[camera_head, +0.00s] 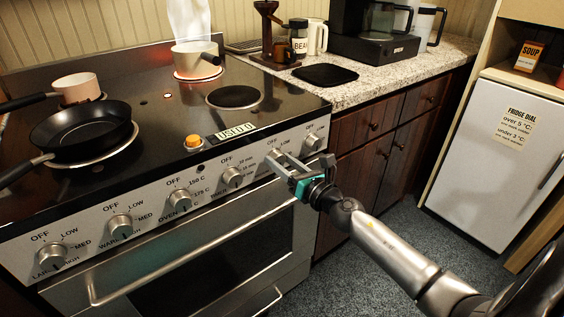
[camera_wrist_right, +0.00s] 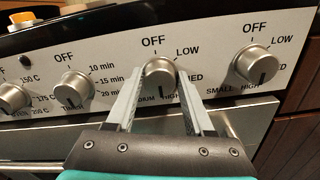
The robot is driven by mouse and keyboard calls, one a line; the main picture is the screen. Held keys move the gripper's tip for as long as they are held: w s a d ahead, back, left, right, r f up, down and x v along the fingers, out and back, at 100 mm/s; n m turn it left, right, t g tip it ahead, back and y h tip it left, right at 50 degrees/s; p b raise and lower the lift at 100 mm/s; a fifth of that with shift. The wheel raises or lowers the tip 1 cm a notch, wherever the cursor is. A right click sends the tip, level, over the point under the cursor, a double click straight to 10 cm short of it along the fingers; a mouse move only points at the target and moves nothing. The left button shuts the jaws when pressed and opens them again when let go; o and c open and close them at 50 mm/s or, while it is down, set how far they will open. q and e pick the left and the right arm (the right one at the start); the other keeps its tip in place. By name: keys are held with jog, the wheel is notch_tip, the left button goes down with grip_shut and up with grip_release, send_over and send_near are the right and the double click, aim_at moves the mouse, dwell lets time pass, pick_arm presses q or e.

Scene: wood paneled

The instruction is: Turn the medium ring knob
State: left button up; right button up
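The medium ring knob (camera_wrist_right: 160,76) is a round silver knob on the front panel of the stove. OFF is printed above it, and part of the MEDIUM label is hidden. A dark mark shows low on its face. My right gripper (camera_wrist_right: 161,78) has one finger on each side of this knob; whether the fingers press on it cannot be told. In the head view the right gripper (camera_head: 283,164) is at the panel, and its fingers hide most of the knob. My left gripper is in neither view.
The small ring knob (camera_wrist_right: 257,65) is just right of the gripper, and the timer knob (camera_wrist_right: 74,90) is on its left. The oven handle (camera_head: 180,258) runs below the panel. Pans (camera_head: 85,130) stand on the stovetop. A granite counter (camera_head: 400,68) is at the right.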

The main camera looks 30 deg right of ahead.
jog(key=o, duration=0.4)
jog(key=shift+s, duration=0.1)
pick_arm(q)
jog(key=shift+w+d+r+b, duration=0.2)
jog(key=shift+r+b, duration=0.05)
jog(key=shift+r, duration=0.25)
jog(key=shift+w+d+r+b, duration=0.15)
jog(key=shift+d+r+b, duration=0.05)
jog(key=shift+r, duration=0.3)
pick_arm(e)
jog(key=shift+s+d, duration=0.2)
jog(key=shift+s, duration=2.3)
jog(key=shift+s+d, duration=0.2)
jog(key=shift+s, duration=2.35)
jog(key=shift+s+d, duration=0.2)
jog(key=shift+s, duration=2.3)
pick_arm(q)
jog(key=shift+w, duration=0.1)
